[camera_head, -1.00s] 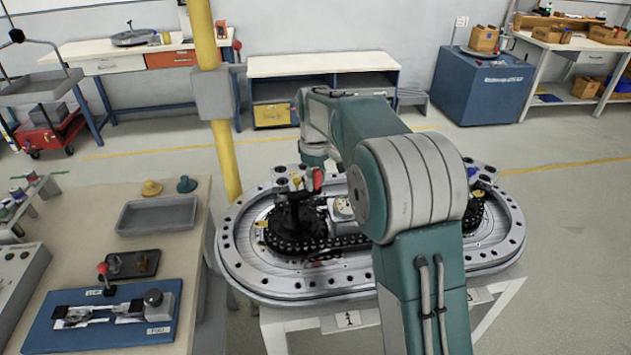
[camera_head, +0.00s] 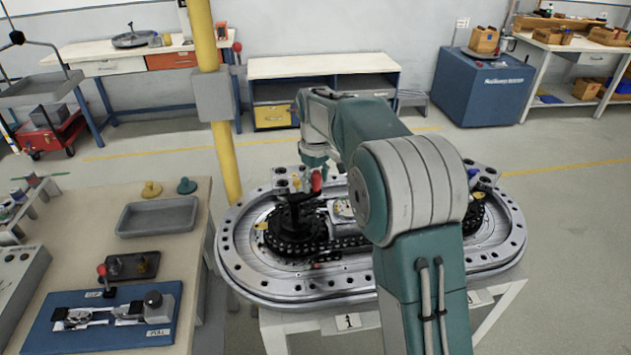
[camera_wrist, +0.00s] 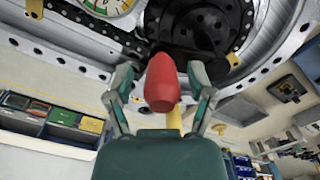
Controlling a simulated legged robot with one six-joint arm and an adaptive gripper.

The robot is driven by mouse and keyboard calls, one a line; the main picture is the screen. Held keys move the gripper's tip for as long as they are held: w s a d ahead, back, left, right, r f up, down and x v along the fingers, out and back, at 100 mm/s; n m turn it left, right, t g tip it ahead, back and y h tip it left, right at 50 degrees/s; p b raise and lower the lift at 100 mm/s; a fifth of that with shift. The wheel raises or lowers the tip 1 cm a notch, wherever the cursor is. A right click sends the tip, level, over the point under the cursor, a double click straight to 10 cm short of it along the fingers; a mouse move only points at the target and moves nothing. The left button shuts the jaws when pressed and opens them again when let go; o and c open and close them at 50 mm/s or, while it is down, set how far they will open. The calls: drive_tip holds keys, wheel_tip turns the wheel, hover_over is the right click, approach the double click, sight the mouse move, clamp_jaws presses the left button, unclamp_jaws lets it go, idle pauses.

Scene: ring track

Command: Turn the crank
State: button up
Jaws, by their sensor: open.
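The crank has a red knob (camera_head: 316,181) above a black sprocket hub (camera_head: 296,215) at the left end of the oval ring track (camera_head: 290,288). The knob also shows large in the wrist view (camera_wrist: 161,85), hanging from the dark crank arm. My gripper (camera_wrist: 161,70) is open. One finger stands on each side of the knob, with a visible gap on both sides, so neither finger appears to touch it. In the head view my wrist is just above the knob, and my arm hides the middle of the track.
A yellow post (camera_head: 223,150) stands left of the track. A workbench (camera_head: 90,225) at the left holds a grey tray (camera_head: 158,216) and a blue fixture (camera_head: 60,335). Open floor lies behind the track.

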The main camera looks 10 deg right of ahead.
wheel_tip(320, 180, up, 12)
drive_tip(key=shift+w+f, duration=0.1)
drive_tip(key=shift+f, duration=0.05)
idle(0.3)
